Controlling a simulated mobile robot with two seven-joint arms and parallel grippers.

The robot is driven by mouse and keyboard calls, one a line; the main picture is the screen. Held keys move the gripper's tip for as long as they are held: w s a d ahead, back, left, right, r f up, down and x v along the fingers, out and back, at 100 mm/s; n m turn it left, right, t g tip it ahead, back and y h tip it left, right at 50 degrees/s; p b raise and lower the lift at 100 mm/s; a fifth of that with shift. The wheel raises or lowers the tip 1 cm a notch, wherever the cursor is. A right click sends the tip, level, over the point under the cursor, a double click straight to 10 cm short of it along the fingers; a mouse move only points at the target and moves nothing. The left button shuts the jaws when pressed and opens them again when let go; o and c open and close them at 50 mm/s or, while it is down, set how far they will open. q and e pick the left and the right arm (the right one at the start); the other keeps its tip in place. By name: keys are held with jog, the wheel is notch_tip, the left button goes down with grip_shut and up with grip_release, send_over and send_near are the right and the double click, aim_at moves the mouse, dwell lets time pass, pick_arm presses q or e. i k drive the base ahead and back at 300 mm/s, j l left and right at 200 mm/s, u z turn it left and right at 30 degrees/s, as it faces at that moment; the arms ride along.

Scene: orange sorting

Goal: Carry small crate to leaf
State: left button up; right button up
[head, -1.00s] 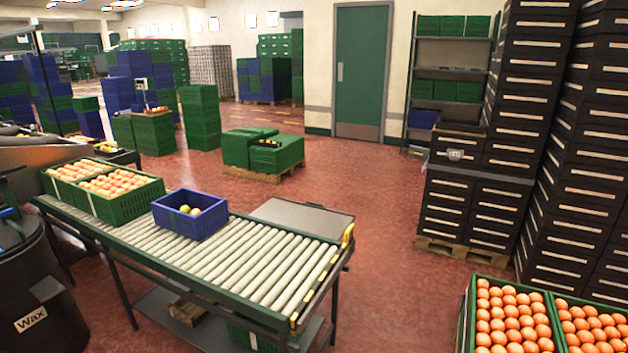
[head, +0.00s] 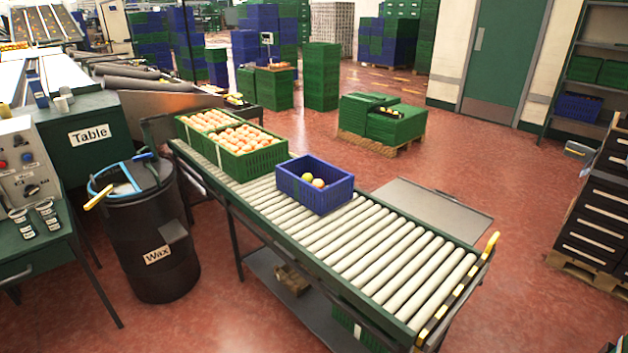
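A small blue crate (head: 337,194) stands on the roller conveyor (head: 385,262), right of the green crates. It holds a few yellow-green and orange fruits (head: 313,181). I cannot make out which thing is the leaf; it may be the grey flat plate (head: 432,209) at the conveyor's far side, but the picture does not settle this. Neither of my grippers shows in the head view.
Green crates (head: 244,160) of oranges stand on the conveyor's left part. A black Wax barrel (head: 147,232) and a control table (head: 84,143) stand left. A pallet with green crates (head: 398,126) lies behind.

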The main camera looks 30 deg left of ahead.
aim_at(427, 208)
jog(key=i+j+z, duration=0.1)
jog(key=j, duration=0.75)
jog(key=i+j+z, duration=0.1)
jog(key=j, duration=0.8)
jog(key=i+j+z, duration=0.1)
jog(key=j, duration=0.8)
jog(key=i+j+z, duration=0.1)
jog(key=j, duration=0.8)
jog(key=i, duration=0.1)
